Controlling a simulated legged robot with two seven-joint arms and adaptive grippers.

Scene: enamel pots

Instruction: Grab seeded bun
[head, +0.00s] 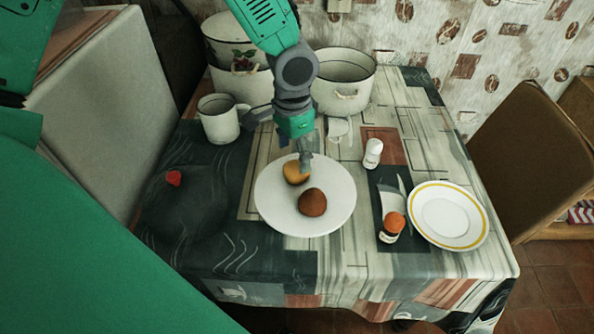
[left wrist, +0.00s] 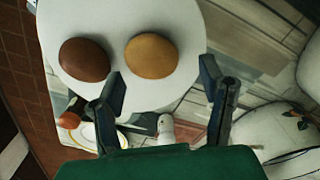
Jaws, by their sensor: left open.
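Two buns sit on a white round plate (head: 270,205). One is golden (head: 294,174) and the other dark brown (head: 312,202); I cannot make out seeds on either. My left gripper (head: 306,160) is over the back of the plate, at the golden bun's right back side, partly covering it. In the left wrist view, the golden bun (left wrist: 151,55) lies ahead between the lines of the open fingers (left wrist: 163,88), with nothing held. The dark bun (left wrist: 84,60) is to its left, outside the fingers. My right gripper is not in view.
An enamel pot (head: 345,88) and a mug (head: 218,120) stand behind the plate. A small red object (head: 174,178) lies left. The cloth in front is clear.

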